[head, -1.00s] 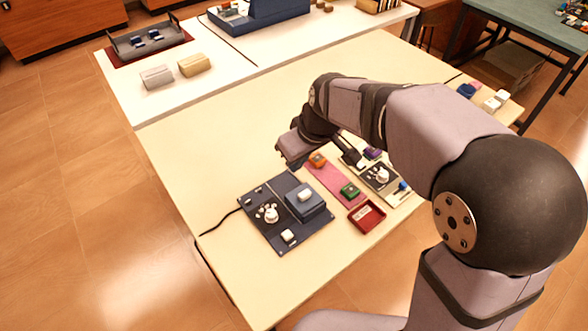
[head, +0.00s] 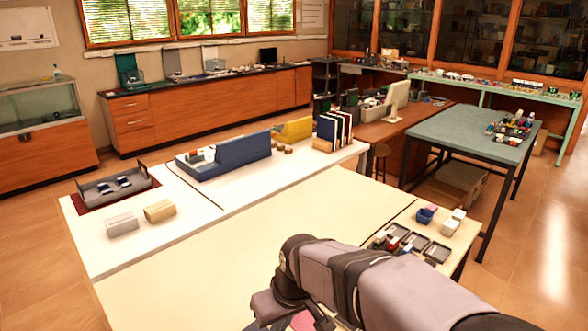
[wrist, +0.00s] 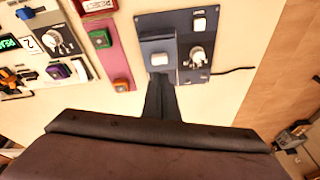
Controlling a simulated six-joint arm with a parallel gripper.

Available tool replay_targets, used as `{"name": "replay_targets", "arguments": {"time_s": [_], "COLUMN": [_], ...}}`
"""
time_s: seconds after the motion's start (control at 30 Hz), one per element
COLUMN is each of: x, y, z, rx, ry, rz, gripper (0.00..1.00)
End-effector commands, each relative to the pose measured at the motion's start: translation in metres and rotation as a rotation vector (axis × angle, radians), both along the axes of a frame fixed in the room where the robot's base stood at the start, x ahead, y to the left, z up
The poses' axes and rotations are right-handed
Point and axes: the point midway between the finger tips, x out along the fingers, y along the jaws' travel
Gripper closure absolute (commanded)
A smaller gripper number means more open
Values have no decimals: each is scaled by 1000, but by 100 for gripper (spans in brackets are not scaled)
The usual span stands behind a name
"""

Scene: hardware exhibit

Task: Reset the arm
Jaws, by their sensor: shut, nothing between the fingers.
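My gripper (wrist: 161,88) is shut and empty, its dark fingers pointing down the middle of the wrist view towards a dark control panel (wrist: 145,24). The panel carries a raised block with a pale button (wrist: 160,59), a white knob (wrist: 196,54) and a small white switch (wrist: 199,24). Whether the fingertips touch the block, I cannot tell. Left of the panel, a pink strip (wrist: 110,62) bears a green button (wrist: 101,39) and an orange one (wrist: 121,85).
A red labelled tray (wrist: 98,6) shows at the wrist view's top edge. A lighter panel with a knob (wrist: 59,71) lies farther left. In the head view, the cream tabletop (head: 270,240) is bare beyond my arm. Small dark trays (head: 437,252) stand to its right, grey tray (head: 116,186) far left.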

Motion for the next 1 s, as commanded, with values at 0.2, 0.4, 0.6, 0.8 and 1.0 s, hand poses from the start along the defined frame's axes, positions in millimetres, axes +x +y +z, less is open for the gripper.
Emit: {"name": "replay_targets", "arguments": {"time_s": [0.2, 0.4, 0.6, 0.8, 1.0], "x": [-84, -147, -143, -142, -141], "y": [-74, -145, -173, -183, -183], "z": [-53, -45, -20, -15, -15], "rx": [-113, -158, -130, -123, -123], "ry": [173, 277, 254, 253, 253], "rz": [-168, -326, -455, -499, -499], "gripper": [100, 100, 100, 100, 100]}}
